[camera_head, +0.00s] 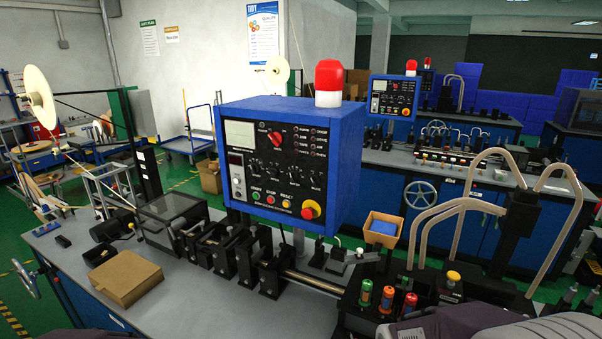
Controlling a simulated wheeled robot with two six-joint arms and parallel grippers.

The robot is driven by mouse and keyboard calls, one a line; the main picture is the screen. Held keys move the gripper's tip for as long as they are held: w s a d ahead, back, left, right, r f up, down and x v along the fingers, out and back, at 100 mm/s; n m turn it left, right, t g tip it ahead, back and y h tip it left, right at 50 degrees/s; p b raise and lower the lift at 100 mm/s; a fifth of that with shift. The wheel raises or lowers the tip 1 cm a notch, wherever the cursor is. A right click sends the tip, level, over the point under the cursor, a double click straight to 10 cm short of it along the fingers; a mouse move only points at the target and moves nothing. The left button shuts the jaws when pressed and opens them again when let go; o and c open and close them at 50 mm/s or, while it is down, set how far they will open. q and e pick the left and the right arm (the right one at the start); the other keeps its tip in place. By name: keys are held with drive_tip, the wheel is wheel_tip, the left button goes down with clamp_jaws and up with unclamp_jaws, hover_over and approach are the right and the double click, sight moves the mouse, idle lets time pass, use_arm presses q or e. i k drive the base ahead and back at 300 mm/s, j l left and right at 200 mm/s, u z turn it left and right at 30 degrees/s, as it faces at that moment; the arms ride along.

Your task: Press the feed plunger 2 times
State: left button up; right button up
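A black block with a yellow-topped knob (453,277) stands on the bench at the lower right. In front of it, a black holder carries upright pieces with green (366,291), orange (387,298) and red (410,303) tops. I cannot tell from this view which of these is the feed plunger. Nothing is touching any of them. Grey parts of my arms show at the bottom edge, at the lower left and lower right. Neither of my grippers shows.
A blue control box (345,160) with a red beacon (329,83) stands mid-bench. A row of black fixtures (245,260) runs along a rail. A brown box (127,278) lies at left. Curved pale tubes (480,205) rise at right. The front middle bench (230,315) is clear.

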sight(453, 276)
drive_tip(key=z, duration=1.4)
